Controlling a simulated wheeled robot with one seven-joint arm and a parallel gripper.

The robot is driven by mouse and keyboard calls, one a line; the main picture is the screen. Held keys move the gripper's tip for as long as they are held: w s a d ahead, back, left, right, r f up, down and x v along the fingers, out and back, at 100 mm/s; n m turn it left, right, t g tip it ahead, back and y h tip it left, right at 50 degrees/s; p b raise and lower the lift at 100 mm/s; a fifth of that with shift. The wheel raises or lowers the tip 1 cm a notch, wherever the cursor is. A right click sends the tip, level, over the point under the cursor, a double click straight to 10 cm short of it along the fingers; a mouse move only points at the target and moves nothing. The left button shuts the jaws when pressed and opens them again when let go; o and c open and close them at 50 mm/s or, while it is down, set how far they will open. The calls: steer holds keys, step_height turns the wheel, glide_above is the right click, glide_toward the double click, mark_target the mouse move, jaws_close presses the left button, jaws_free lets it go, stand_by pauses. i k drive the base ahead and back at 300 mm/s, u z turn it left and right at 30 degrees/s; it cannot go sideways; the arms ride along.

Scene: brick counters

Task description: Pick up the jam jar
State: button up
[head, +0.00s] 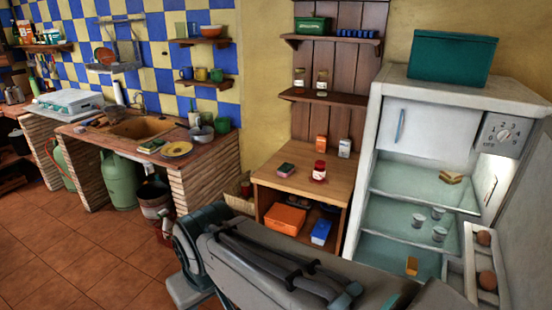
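A small jar with a red lid and red contents (319,171), which looks like the jam jar, stands upright on the wooden cabinet top (275,183). Nothing covers it. Two other small glass jars, a left one (299,78) and a right one (322,80), stand on the wall shelf above; their contents are hard to tell. My arm crosses the bottom of the head view, in front of the cabinet and apart from the red jar. My gripper is not visible.
A green and pink box (286,169), an orange-red carton (321,143) and a white container (344,148) stand near the red jar. The open fridge (374,140) rises close on the right. Orange (285,218) and blue (321,231) boxes sit below. Tiled floor (95,245) is clear at left.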

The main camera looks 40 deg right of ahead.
mark_target(319, 169)
steer(key=z, duration=0.25)
steer(key=i, duration=1.5)
steer(key=z, duration=1.4)
steer(key=i, duration=0.8)
steer(key=z, duration=1.1)
steer(key=i, duration=0.35)
steer(key=z, duration=0.2)
